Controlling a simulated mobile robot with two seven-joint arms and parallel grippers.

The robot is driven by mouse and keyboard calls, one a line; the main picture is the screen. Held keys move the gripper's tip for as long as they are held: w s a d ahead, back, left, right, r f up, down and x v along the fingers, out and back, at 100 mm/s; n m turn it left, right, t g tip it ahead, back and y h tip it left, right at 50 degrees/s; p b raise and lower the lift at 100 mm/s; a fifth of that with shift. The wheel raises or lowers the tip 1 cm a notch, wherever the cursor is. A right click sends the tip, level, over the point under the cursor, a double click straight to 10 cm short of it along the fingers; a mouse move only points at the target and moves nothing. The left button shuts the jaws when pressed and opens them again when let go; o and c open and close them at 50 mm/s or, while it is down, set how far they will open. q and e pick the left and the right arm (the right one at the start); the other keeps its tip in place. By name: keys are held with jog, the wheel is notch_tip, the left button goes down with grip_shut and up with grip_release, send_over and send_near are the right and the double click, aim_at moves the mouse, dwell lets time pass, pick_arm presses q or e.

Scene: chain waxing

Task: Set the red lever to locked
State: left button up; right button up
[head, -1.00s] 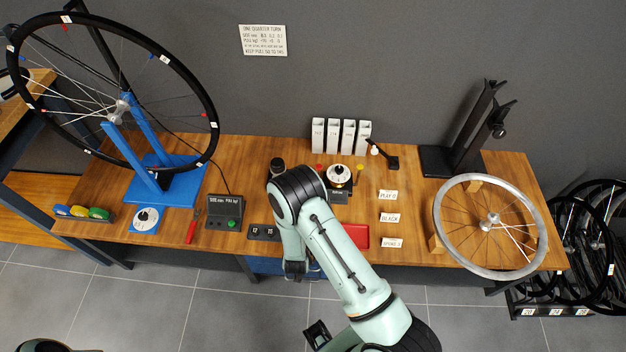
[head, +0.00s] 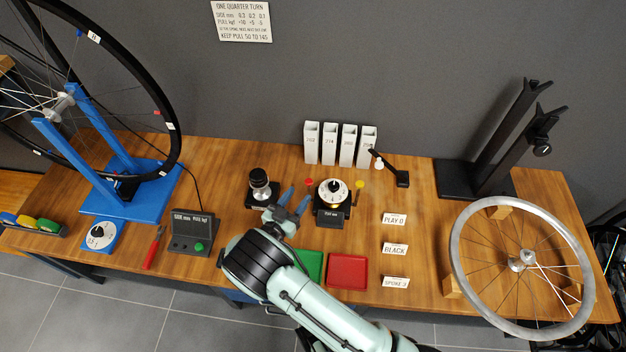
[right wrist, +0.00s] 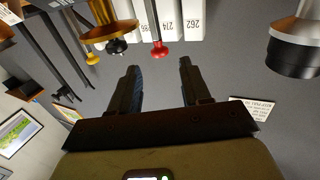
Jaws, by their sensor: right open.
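A small red knob (head: 308,182), which may be the red lever's end, shows at the back of the bench between a black-and-silver device (head: 260,187) and a white dial device (head: 333,192). It also shows in the right wrist view (right wrist: 158,48), beyond the fingers. I cannot read its setting. My right gripper (head: 298,196) is open and empty, its fingers pointing toward the knob. In the right wrist view the gap between the fingers (right wrist: 159,68) is clear and the knob looks apart from them. My left gripper is not in view.
A yellow knob (head: 359,184) stands right of the dial. White numbered boxes (head: 328,145) stand behind. A green tray (head: 310,266) and a red tray (head: 347,271) lie in front. A blue wheel stand (head: 130,195) is left and a silver rim (head: 455,245) right.

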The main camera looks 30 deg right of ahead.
aim_at(307, 184)
jog(key=x, duration=0.7)
jog(key=shift+d+r, duration=0.1)
jog(key=shift+d, duration=0.05)
grip_shut()
